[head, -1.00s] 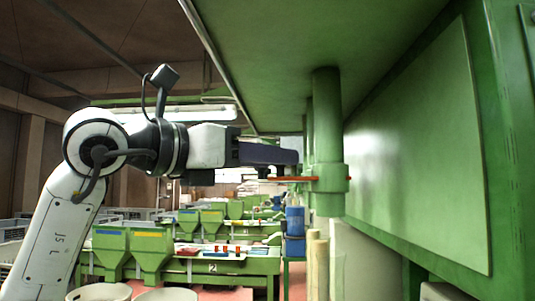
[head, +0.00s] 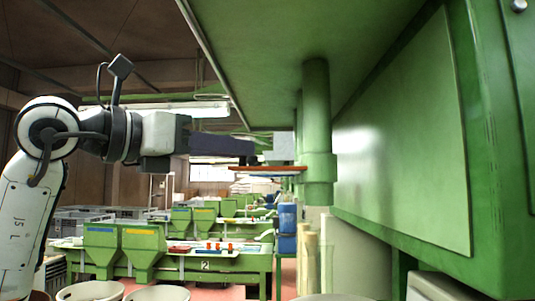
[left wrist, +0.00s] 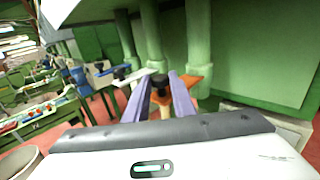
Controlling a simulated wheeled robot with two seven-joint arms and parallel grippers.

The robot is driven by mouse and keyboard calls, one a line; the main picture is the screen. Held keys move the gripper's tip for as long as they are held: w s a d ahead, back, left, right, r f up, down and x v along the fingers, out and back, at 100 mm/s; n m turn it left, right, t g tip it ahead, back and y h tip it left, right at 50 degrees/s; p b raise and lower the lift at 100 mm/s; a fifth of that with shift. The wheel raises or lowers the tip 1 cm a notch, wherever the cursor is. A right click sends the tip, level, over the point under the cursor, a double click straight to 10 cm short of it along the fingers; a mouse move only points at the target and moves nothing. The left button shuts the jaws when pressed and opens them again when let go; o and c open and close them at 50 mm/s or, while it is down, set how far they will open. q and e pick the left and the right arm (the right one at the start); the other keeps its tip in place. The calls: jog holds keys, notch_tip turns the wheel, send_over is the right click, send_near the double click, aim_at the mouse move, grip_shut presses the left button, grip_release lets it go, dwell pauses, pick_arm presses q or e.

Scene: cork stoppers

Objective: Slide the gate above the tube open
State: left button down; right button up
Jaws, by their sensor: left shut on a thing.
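The gate is a thin orange-red plate (head: 268,168) at the collar of the nearest green tube (head: 317,120). Most of the plate sticks out to the left of the collar, and its right end meets the collar. My left gripper (head: 250,152) is shut at the plate's outer part. In the left wrist view the two purple fingers (left wrist: 160,80) close around a dark knob (left wrist: 158,91), with the orange plate (left wrist: 194,84) just beyond, by the tube (left wrist: 198,45). How firmly the fingers touch the knob is partly hidden. My right gripper is out of view.
A green hopper body hangs above, with a large flat panel (head: 410,140) at right. More green tubes stand behind; one carries a whitish plate (left wrist: 134,78). Pale bins (head: 90,291) stand below. Green machines (head: 140,250) fill the background. The space left of the tube is open.

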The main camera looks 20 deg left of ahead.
pick_arm(q)
jog(key=shift+a, duration=0.2)
jog(key=c, duration=1.7)
grip_release()
jog(key=shift+o, duration=0.8)
jog(key=shift+s+a, duration=0.15)
jog(key=b+v, duration=0.2)
jog(key=v, duration=0.8)
jog(key=shift+s, duration=0.1)
